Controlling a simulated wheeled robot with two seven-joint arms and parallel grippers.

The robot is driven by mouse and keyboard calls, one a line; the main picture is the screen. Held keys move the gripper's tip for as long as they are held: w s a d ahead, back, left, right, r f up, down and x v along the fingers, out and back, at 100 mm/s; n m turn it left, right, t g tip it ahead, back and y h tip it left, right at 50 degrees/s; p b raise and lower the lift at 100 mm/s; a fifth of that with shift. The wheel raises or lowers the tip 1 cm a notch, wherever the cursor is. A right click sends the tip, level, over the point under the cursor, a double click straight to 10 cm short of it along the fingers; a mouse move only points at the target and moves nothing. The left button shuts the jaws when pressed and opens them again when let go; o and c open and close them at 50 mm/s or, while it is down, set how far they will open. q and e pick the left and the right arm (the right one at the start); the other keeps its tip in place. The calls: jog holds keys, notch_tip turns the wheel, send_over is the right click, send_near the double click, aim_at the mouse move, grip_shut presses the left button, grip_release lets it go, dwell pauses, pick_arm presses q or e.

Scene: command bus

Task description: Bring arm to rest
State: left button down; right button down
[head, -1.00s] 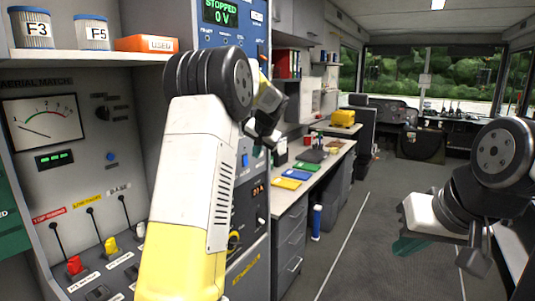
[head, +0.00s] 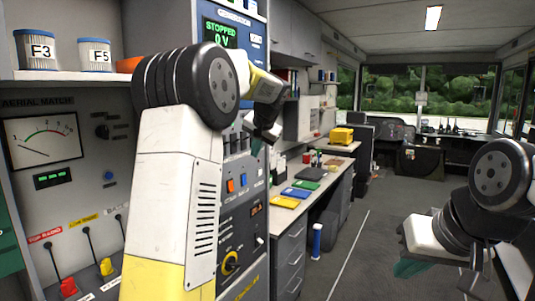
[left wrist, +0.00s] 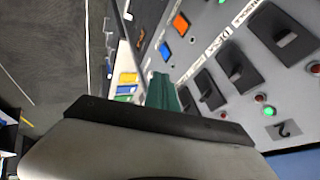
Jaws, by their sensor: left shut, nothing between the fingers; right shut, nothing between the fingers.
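My left arm rises from the bottom of the head view and bends at a black joint in front of the blue and grey generator panel (head: 230,225). My left gripper (head: 256,147) is small and partly hidden behind its own wrist; its teal fingers are together and empty. In the left wrist view the teal fingers (left wrist: 162,91) point at a panel with black, orange and blue switches, apparently without touching it. My right arm is folded at the lower right of the head view. The teal fingers of my right gripper (head: 410,268) are shut and empty, below its white hand, over the floor.
An aerial panel (head: 50,145) with a meter and levers is at the left, under a shelf with jars. A long counter (head: 318,192) with coloured folders stands beyond the generator panel. The grey aisle floor (head: 375,220) is clear between the counter and my right arm.

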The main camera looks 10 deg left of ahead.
pick_arm(q)
jog(key=s+d+f+h, duration=0.2)
jog(key=s+f, duration=0.1)
jog(key=s, duration=0.9)
jog(key=s+d+f+n+h, duration=0.1)
jog(key=s+d+f+h, duration=0.1)
jog(key=s, duration=1.1)
jog(key=s+d+f+n+h, duration=0.1)
jog(key=s+f, duration=0.4)
jog(key=s, duration=0.8)
jog(key=d+h, duration=0.1)
jog(key=d, duration=0.1)
jog(key=shift+d, duration=0.35)
jog(key=shift+s, duration=0.1)
